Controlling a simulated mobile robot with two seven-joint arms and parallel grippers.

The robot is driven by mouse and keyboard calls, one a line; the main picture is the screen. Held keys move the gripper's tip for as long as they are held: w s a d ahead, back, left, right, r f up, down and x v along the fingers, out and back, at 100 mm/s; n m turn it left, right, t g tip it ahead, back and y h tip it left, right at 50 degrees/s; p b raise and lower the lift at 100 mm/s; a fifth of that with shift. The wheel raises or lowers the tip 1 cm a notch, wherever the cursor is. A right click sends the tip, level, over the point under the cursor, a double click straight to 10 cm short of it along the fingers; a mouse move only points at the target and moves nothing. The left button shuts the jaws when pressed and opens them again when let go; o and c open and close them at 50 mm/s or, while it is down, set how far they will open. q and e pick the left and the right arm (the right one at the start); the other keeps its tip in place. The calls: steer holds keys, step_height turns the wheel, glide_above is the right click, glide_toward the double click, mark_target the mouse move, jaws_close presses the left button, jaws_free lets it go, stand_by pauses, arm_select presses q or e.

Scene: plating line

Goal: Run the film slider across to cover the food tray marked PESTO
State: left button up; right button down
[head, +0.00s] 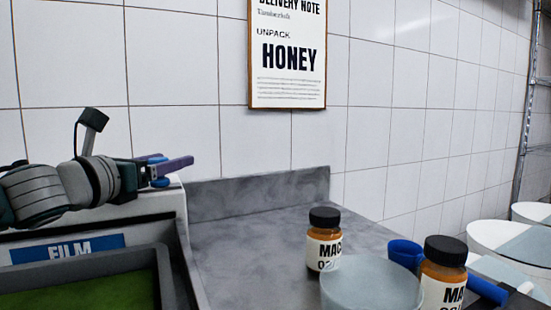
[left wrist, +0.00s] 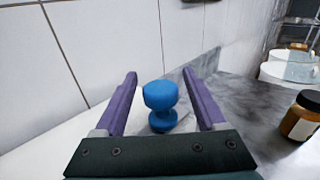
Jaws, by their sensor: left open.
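The film station's white housing (head: 110,222) stands at the left with a blue FILM label (head: 68,249). A blue knob (left wrist: 159,97), apparently the slider's handle, stands upright on its white top. My left gripper (head: 170,169) is open at the knob; in the left wrist view, its purple fingers (left wrist: 159,82) stand on either side of it with gaps showing. In the head view the knob is partly hidden by the fingers. A dark-rimmed tray (head: 150,252) with green food lies below the label, uncovered where visible. No PESTO marking shows.
A raised grey ledge (head: 260,193) runs along the tiled wall. The counter's middle is clear.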

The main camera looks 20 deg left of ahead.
arm_select(q)
steer(key=shift+w, duration=0.65)
jaws_close()
stand_by(1.1)
